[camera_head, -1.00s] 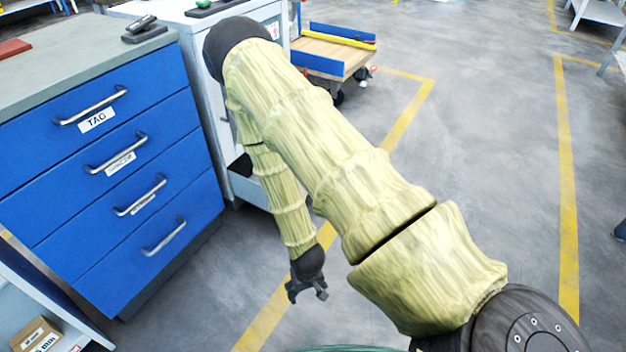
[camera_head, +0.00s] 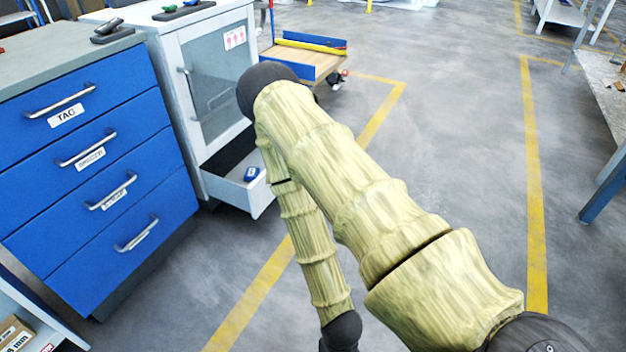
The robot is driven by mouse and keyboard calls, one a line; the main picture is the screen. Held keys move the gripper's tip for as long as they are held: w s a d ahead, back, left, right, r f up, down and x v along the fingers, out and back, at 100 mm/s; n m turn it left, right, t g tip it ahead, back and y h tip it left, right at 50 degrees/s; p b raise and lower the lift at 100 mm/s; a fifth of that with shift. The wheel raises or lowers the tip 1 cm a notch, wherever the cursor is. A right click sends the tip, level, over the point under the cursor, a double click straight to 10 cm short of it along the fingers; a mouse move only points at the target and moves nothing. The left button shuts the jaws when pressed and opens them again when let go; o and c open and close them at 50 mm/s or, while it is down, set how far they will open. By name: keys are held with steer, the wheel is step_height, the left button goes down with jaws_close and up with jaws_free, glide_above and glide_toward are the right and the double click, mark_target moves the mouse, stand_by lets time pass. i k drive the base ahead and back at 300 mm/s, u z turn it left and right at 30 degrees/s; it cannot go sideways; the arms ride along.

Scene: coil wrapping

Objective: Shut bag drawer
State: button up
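The white cabinet (camera_head: 170,75) has a bottom drawer (camera_head: 229,190) standing open, with a small blue object (camera_head: 251,174) in it; no bag label is legible on it. The blue cabinet (camera_head: 150,215) has several drawers, all looking shut. My gripper (camera_head: 336,338) hangs low at the bottom edge of the picture, right of and nearer than the open drawer. Its fingers are cut off by the edge, so its opening and any contents are hidden.
My arm crosses the middle of the view, close to the open drawer's right side. A cart (camera_head: 308,58) stands behind. A low shelf with boxes (camera_head: 14,335) is at lower left, and a table (camera_head: 612,100) at right. The floor between (camera_head: 460,130) is clear.

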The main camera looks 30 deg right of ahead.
mark_target(253, 197)
steer(key=z, duration=0.4)
steer(key=k, duration=0.95)
steer(key=u, duration=0.3)
steer(key=i, duration=1.75)
steer(key=z, duration=0.95)
